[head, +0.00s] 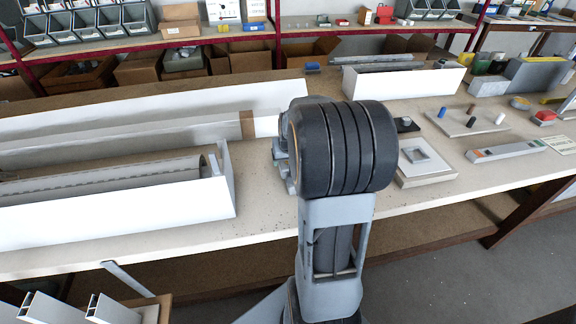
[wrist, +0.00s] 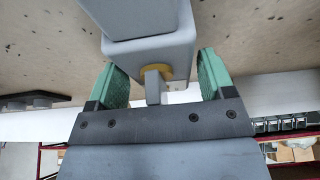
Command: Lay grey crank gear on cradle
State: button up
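In the wrist view the grey crank gear (wrist: 150,50) is a grey block with a yellow collar and a short grey stub. My gripper (wrist: 164,78) has its green pads against the two sides of the block. The stub points back toward my palm, clear of both pads. In the head view my dark arm joint hides the gripper and the gear. To the right of my arm a pale square block with a raised grey frame (head: 420,155) lies on the bench. It looks like the cradle, though I cannot be sure.
A long white open box (head: 215,195) with profiles fills the bench's left side. A black plate with a knob (head: 404,125) sits behind the pale block. A board with pegs (head: 470,123) and a grey bar (head: 505,150) lie to the right. A white bin (head: 400,85) stands behind.

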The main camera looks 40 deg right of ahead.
jog(key=c, duration=0.9)
jog(key=shift+r, duration=0.15)
jog(key=shift+c, duration=0.2)
